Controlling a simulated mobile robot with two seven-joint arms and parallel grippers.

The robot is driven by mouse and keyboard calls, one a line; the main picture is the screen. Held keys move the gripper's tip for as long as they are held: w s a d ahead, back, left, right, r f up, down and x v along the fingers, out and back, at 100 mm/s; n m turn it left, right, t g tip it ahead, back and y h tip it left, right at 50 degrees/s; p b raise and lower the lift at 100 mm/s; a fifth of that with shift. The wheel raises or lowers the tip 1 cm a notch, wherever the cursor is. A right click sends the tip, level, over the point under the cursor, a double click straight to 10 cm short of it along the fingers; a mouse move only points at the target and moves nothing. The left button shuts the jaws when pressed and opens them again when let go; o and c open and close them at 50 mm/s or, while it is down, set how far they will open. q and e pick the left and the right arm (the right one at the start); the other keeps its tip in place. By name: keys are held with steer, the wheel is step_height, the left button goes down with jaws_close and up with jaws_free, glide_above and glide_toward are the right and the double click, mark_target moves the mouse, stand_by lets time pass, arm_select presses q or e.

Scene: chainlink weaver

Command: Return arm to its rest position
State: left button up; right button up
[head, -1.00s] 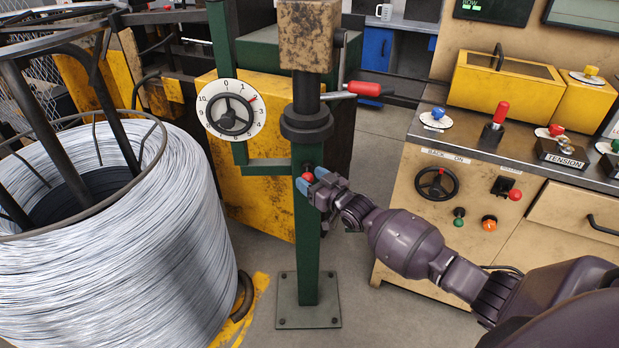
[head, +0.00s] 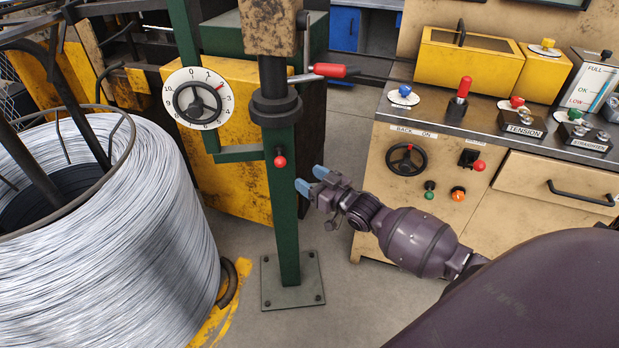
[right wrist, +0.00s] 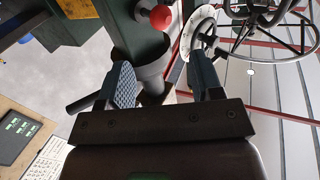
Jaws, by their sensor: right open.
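My right gripper (head: 309,178) is open and empty in the head view. Its blue fingertips are just right of the green post (head: 286,215), with a small gap to the red knob (head: 280,161) on that post. In the right wrist view, the two fingers (right wrist: 163,82) stand apart with nothing between them. The red knob (right wrist: 161,17) shows beyond the fingers there, at the top of the view. My right arm reaches in from the lower right. My left gripper is not in view.
A large wire coil (head: 110,240) stands at the left. A numbered dial (head: 197,98) and a red-handled lever (head: 328,70) are near the post. A control bench (head: 450,215) with knobs and a handwheel is at the right. Grey floor lies between post and bench.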

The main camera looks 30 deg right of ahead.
stand_by(0.3)
steer(key=s+a+f+g+h, duration=0.1)
steer(key=s+f, duration=0.3)
steer(key=s, duration=0.5)
steer(key=s+a+f+m+g+h, duration=0.1)
steer(key=s+a+f+g+h, duration=0.1)
steer(key=s, duration=0.8)
steer(key=s+a+f+g+h, duration=0.1)
steer(key=s+a+f+g, duration=0.2)
steer(key=s+f, duration=0.3)
steer(key=s+a, duration=0.1)
steer(key=s, duration=0.2)
steer(key=shift+s+a+f+m+h, duration=0.25)
steer(key=shift+m+h, duration=0.05)
steer(key=shift+m, duration=0.1)
